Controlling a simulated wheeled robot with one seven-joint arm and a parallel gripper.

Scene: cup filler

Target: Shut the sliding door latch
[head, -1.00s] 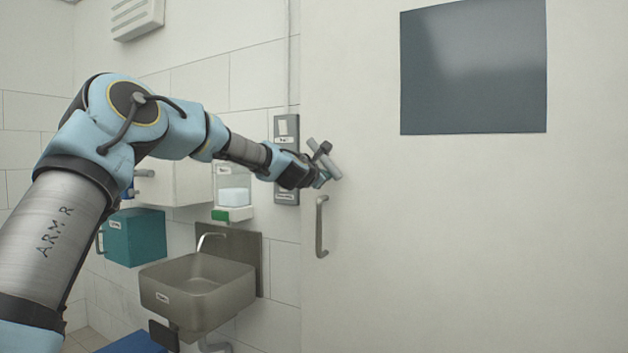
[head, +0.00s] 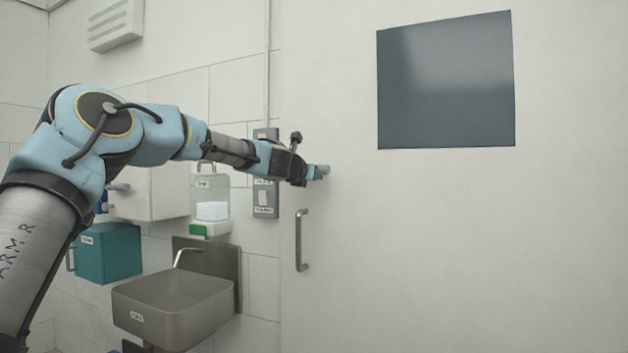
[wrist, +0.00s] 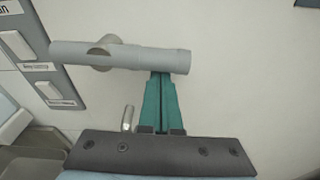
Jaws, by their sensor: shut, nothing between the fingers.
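The latch (wrist: 125,55) is a grey round lever on a round pivot on the pale sliding door (head: 420,240). In the wrist view it lies nearly level across the picture. In the head view only its end (head: 323,170) shows past my gripper (head: 312,174); the rest is hidden behind my wrist. In the wrist view my gripper's teal fingers (wrist: 162,76) are shut together and empty. Their tips are right at the lower side of the lever's right end and seem to touch it.
A metal pull handle (head: 302,240) sits on the door below the latch. A grey switch panel (head: 266,200) is on the wall just left of the door edge. A dark window (head: 447,85) is higher up. A steel sink (head: 175,300) and a teal box (head: 107,253) are at lower left.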

